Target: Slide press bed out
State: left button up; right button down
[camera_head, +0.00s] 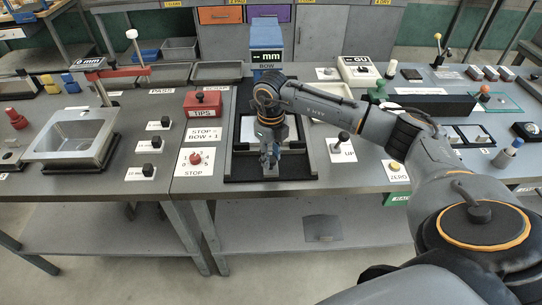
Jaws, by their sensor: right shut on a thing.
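The press bed (298,167) is a dark flat piece in a black frame on the bench, at the centre of the head view. A pale plate shows in the middle of the frame. The blue press head (266,36), with a black "mm" display, stands behind it. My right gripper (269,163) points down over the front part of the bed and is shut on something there. The fingers and wrist hide what they hold, so I cannot tell exactly which part it is. My left gripper is not in view.
A lever (342,141) labelled "UP" stands right of the frame. A red dial (195,158) labelled "STOP" and a red box (203,103) are on the left. A metal sink (75,133) sits further left. The floor before the bench is clear.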

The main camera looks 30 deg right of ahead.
jog(key=c, duration=1)
grip_release()
jog(key=shift+s+a, duration=0.2)
jog(key=shift+d+r, duration=0.1)
jog(key=shift+r, duration=0.3)
notch_tip(320, 180, up, 11)
jog(key=shift+r, duration=0.1)
